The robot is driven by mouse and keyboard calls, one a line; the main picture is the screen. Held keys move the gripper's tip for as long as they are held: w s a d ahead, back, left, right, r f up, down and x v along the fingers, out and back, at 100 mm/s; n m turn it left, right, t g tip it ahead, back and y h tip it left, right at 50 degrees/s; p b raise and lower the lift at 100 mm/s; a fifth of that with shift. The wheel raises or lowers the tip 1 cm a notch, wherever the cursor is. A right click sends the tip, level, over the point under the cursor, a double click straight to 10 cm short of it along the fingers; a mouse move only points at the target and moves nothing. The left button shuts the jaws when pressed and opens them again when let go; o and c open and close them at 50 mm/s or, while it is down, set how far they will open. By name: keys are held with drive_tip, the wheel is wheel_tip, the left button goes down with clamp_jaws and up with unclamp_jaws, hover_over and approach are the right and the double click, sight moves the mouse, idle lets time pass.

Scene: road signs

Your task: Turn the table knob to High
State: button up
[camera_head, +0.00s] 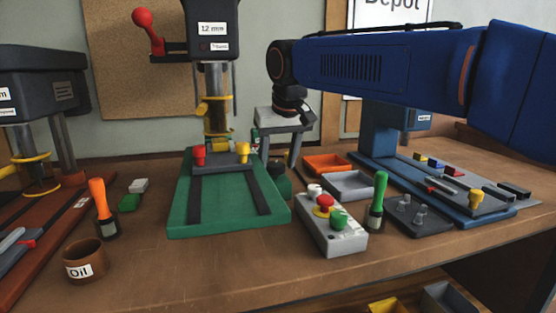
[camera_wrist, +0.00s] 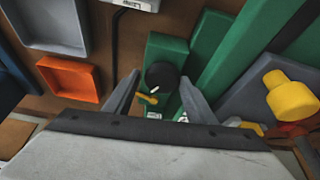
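A round black knob (camera_wrist: 162,76) with a white mark sits on a small green box (camera_wrist: 165,48) in the wrist view. A yellow piece and small pale labels lie just below it. My gripper (camera_wrist: 160,82) is open, with one finger on each side of the knob and visible gaps to it. I cannot tell how far above the knob the fingertips are. In the head view my gripper (camera_head: 279,150) points down behind the right side of the green drill press base (camera_head: 185,215). The knob's label text is too small to read.
An orange tray (camera_head: 326,164) and a grey tray (camera_head: 349,185) lie right of the gripper. A grey control box (camera_head: 345,238) with coloured buttons and a green-handled tool (camera_head: 377,202) stand in front. The drill press column (camera_head: 217,105) rises close on the left.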

drive_tip(key=shift+w+r, duration=0.1)
drive_tip(key=shift+w, duration=0.05)
drive_tip(key=shift+v, duration=0.9)
drive_tip(key=d+v, duration=0.1)
drive_tip(key=v, duration=1.6)
drive_tip(key=shift+r, duration=0.35)
idle(0.8)
drive_tip(key=shift+r, duration=0.1)
idle(0.3)
drive_tip(key=v, duration=1.1)
drive_tip(key=shift+r, duration=0.4)
drive_tip(key=shift+c, duration=0.2)
